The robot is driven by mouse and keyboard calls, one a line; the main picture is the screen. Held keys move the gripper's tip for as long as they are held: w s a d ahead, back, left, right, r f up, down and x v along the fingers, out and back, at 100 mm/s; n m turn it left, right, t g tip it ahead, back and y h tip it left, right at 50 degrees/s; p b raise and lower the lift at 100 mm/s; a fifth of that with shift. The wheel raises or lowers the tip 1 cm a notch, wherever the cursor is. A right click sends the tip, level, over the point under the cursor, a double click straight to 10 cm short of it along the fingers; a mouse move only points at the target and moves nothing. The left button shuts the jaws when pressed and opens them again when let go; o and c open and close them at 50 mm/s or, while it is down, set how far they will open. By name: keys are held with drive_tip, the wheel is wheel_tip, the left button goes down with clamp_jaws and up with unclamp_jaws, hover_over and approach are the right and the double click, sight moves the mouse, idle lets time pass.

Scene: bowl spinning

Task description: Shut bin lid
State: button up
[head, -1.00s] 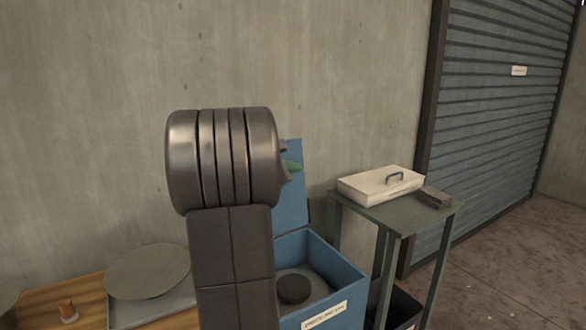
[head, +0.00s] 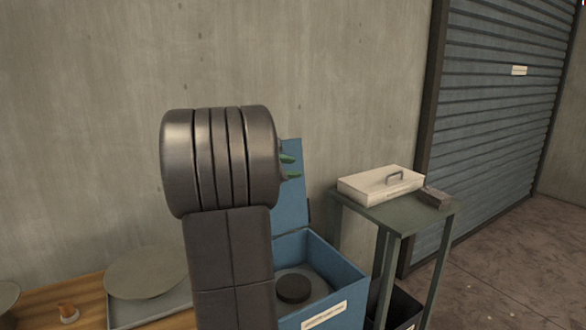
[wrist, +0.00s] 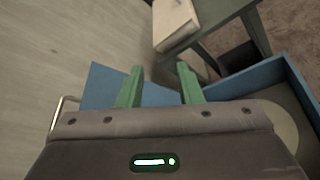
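The blue bin (head: 345,268) stands low in the middle of the head view, with a pale label on its front and a dark round disc (head: 293,288) inside. Its blue lid (head: 292,210) stands up at the back, so the bin is open. My arm hides the lid's left part. My gripper's green fingertips (head: 290,167) show in front of the upper lid. In the wrist view my gripper (wrist: 159,88) has its two green fingers apart with nothing held between them. The lid (wrist: 100,84) lies beyond and beside the fingers there; I cannot tell whether they touch it.
A green-grey side table (head: 395,212) stands right of the bin, with a white lidded box (head: 380,185) and a dark block (head: 435,198) on it. A dark container (head: 402,308) sits below. A wooden bench (head: 40,293) with a round plate (head: 146,272) is at left. A concrete wall is behind.

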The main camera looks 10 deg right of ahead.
drive_tip(key=v, duration=1.2)
drive_tip(key=shift+a, duration=0.25)
drive_tip(key=shift+s+r, duration=0.15)
